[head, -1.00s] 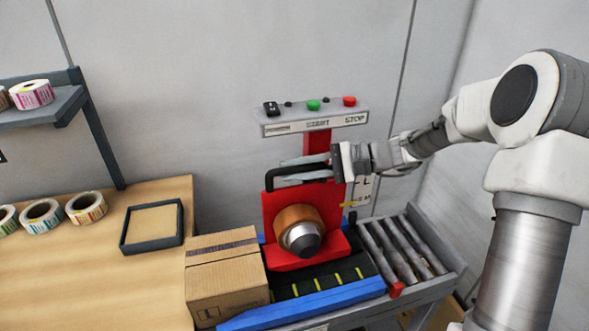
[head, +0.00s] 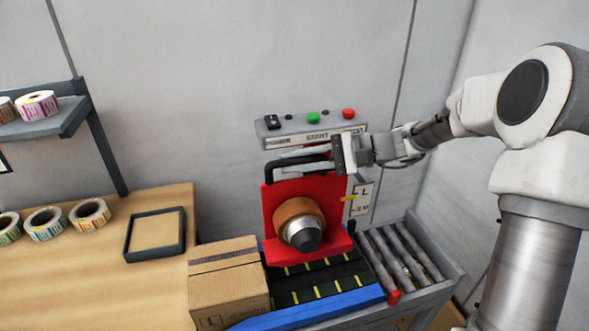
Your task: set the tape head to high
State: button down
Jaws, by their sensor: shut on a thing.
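The tape head (head: 275,218) is a red plate with a brown tape roll (head: 297,213) and a grey hub, above the black conveyor belt. A black handle (head: 269,175) sticks up from its top. My gripper (head: 292,161) comes from the right and is shut on this handle; its fingers hide part of it. A yellow pointer (head: 350,198) sticks out on the right of the head, beside a white scale plate (head: 362,203). The pointer sits just below the letter L; the lower marks are too small to read surely, and the top of the scale is hidden behind my gripper.
A control panel (head: 310,140) with green and red buttons stands just above my gripper. A cardboard box (head: 228,290) marked L sits left of the belt. Rollers (head: 392,258) lie to the right. A table (head: 70,280) with label rolls and a tray is at left.

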jog(key=shift+w+r, duration=0.1)
jog(key=shift+r, duration=0.4)
jog(key=c, duration=0.8)
grip_release()
jog(key=shift+o, duration=0.2)
jog(key=shift+f, duration=0.1)
jog(key=shift+d, duration=0.25)
jog(key=b+v, duration=0.1)
jog(key=v, duration=1.6)
